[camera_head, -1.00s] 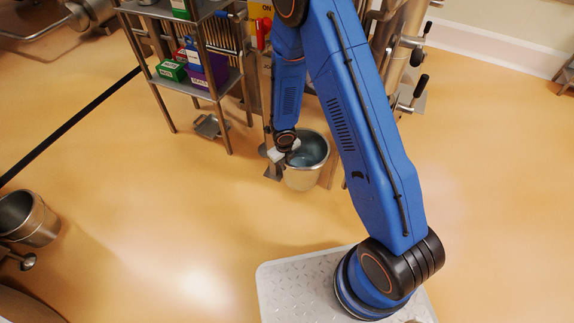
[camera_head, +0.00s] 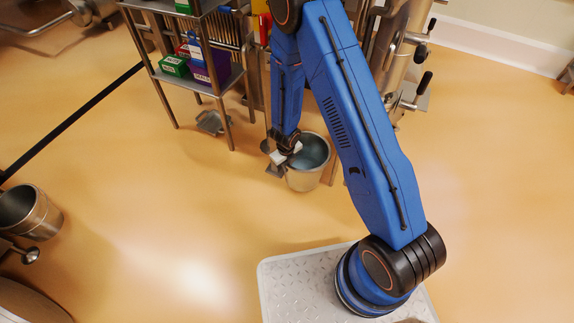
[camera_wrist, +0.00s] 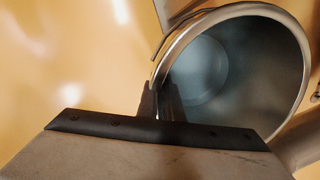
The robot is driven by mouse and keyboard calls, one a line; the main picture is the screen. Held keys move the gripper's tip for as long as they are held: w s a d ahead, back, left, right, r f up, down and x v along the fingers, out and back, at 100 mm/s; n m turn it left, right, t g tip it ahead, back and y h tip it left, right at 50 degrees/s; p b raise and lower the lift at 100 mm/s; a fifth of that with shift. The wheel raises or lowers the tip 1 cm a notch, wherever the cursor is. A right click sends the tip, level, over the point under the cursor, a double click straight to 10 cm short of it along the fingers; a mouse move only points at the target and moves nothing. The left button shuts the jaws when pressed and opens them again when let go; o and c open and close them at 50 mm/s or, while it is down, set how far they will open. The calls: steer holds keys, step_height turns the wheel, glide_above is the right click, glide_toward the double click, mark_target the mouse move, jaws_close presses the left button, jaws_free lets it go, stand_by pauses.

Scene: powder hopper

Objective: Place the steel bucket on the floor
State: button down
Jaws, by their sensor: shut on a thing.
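The steel bucket (camera_head: 305,181) is an open-topped, shiny grey pail near the middle of the head view, with its mouth facing up. My gripper (camera_head: 280,156) is at the bucket's left rim and shut on it. In the wrist view the bucket (camera_wrist: 235,75) fills the upper right, and its inside looks empty. The gripper's dark fingers (camera_wrist: 160,103) pinch the rim, one on each side of the wall. The bucket's underside is hidden, so I cannot tell whether it touches the floor (camera_head: 180,225).
A steel shelf rack (camera_head: 222,80) with several small boxes stands behind and left. A steel column with black handles (camera_head: 400,75) stands to the right. Another steel vessel (camera_head: 42,222) is at the far left. The floor in front is clear.

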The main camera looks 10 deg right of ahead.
steer(key=shift+f, duration=2.25)
steer(key=c, duration=1.9)
jaws_free()
steer(key=shift+f, duration=0.1)
